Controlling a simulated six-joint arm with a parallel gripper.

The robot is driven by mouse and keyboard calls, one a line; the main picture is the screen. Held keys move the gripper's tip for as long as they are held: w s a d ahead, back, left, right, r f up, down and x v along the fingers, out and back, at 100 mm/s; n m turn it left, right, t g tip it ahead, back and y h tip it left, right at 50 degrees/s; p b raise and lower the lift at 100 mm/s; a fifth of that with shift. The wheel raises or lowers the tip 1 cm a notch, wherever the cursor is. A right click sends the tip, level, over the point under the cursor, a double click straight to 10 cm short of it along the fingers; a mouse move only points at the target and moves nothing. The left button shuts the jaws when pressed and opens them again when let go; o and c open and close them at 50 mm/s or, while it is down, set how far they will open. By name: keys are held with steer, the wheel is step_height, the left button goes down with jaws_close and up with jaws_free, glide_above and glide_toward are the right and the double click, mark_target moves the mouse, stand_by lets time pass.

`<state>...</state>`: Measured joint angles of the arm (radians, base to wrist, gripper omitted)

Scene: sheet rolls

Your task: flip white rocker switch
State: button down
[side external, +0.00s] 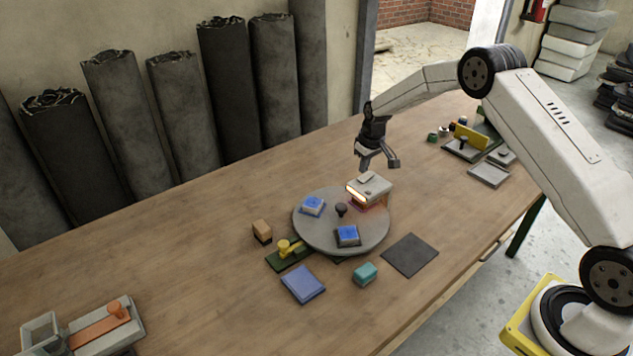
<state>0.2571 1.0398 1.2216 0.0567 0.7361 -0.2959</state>
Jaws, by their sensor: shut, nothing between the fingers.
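A pale box (374,189) with a glowing orange front strip stands at the back right of a round grey turntable (324,238). A small raised piece is on its top; I cannot tell clearly whether this is the white rocker switch. My gripper (378,166) points down just above and behind this box, apart from it as far as I can tell. It is shut and holds nothing. Two blue-topped blocks, one at the left (312,205) and one at the front (347,235), and a dark knob (341,209) are also on the turntable.
A green base with a yellow handle (287,248), a wooden block (262,231), a blue pad (303,284), a teal block (365,273) and a dark mat (410,254) surround the turntable. An orange-handled fixture (105,322) is at the front left. The left tabletop is mostly clear.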

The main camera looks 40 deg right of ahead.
mark_target(363, 180)
steer(key=shift+r, duration=2.45)
steer(key=shift+a, duration=0.1)
steer(key=s+a+r, duration=0.2)
steer(key=s+a, duration=0.2)
steer(key=s, duration=0.6)
steer(key=s+a+r, duration=0.2)
steer(key=s+a, duration=0.3)
steer(key=s, duration=0.4)
steer(key=s+a+r, duration=0.2)
steer(key=s+a, duration=0.3)
steer(key=s, duration=0.5)
steer(key=shift+s+a+t, duration=0.15)
steer(key=shift+s+t, duration=0.2)
steer(key=shift+t, duration=0.05)
